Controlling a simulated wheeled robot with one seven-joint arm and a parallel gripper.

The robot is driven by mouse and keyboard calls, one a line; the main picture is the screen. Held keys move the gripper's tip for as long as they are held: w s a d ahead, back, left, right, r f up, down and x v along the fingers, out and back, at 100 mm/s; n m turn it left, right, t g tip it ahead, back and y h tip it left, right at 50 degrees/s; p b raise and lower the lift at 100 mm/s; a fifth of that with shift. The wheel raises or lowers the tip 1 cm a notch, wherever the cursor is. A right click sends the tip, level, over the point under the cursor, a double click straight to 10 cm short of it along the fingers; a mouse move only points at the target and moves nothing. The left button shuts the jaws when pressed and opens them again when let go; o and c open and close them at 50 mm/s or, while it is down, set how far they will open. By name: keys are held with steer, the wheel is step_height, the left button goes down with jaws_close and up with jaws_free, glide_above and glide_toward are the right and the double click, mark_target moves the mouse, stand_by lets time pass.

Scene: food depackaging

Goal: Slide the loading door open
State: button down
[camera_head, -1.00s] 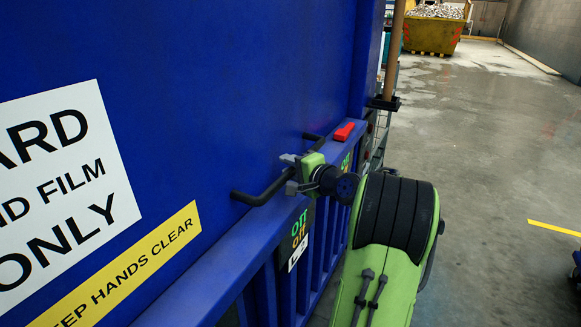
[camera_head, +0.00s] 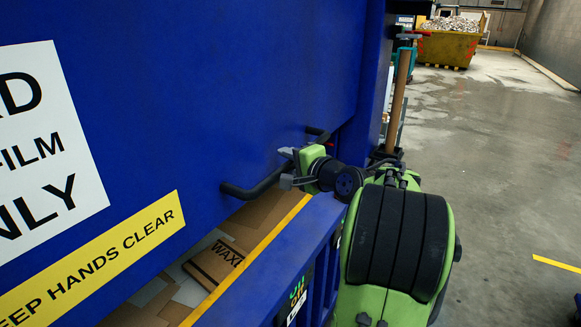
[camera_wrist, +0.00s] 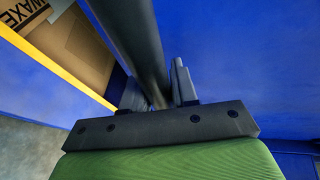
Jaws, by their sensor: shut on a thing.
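The blue loading door (camera_head: 200,100) fills the left of the head view, with a white sign and a yellow "KEEP HANDS CLEAR" label on it. Its dark bar handle (camera_head: 250,189) runs along the lower part of the door. My gripper (camera_head: 290,165) is shut on the handle, and the wrist view shows the bar (camera_wrist: 140,45) between the two fingers. Below the door's lower edge is an open gap, with flattened cardboard (camera_head: 215,262) inside; one piece reads "WAX". A yellow edge (camera_head: 255,258) borders this gap.
A blue railed frame (camera_head: 265,270) stands below the opening, with a small green and orange marked label. A brown post (camera_head: 397,105) stands beyond the door. A yellow skip (camera_head: 447,47) full of scrap is at the back. Grey floor (camera_head: 500,160) on the right is clear.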

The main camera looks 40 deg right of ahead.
steer(key=p, duration=1)
glide_toward(275, 96)
steer(key=x, duration=0.4)
steer(key=shift+w+r, duration=0.15)
steer(key=shift+w, duration=0.05)
steer(key=c, duration=1)
jaws_free()
steer(key=shift+f, duration=0.25)
